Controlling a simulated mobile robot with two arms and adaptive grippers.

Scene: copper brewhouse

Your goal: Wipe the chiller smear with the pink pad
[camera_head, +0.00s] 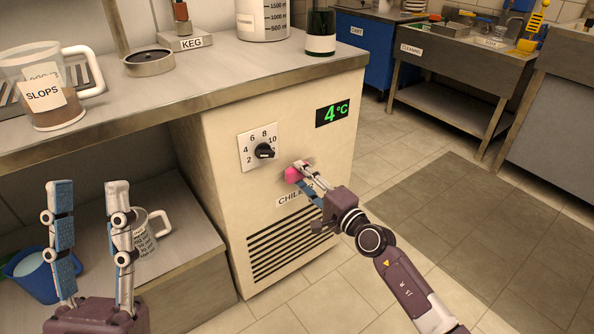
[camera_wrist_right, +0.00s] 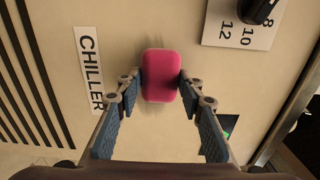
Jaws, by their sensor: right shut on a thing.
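The pink pad (camera_head: 293,174) is at the front panel of the cream chiller (camera_head: 228,188), below and right of the dial. My right gripper (camera_head: 302,172) is shut on the pad, which also shows between the fingertips in the right wrist view (camera_wrist_right: 161,76). The pad looks close against the panel; exact contact cannot be told. A faint dark smear (camera_wrist_right: 150,112) shows on the panel around the pad, partly hidden by it. My left gripper (camera_head: 88,188) is open and empty, upright at the lower left.
The dial (camera_head: 264,151) and green temperature display (camera_head: 332,113) are on the chiller front. The counter above holds a slops jug (camera_head: 40,90) and a keg scale (camera_head: 186,42). A blue bucket (camera_head: 36,272) and another jug (camera_head: 148,232) stand on the low shelf. Floor to the right is open.

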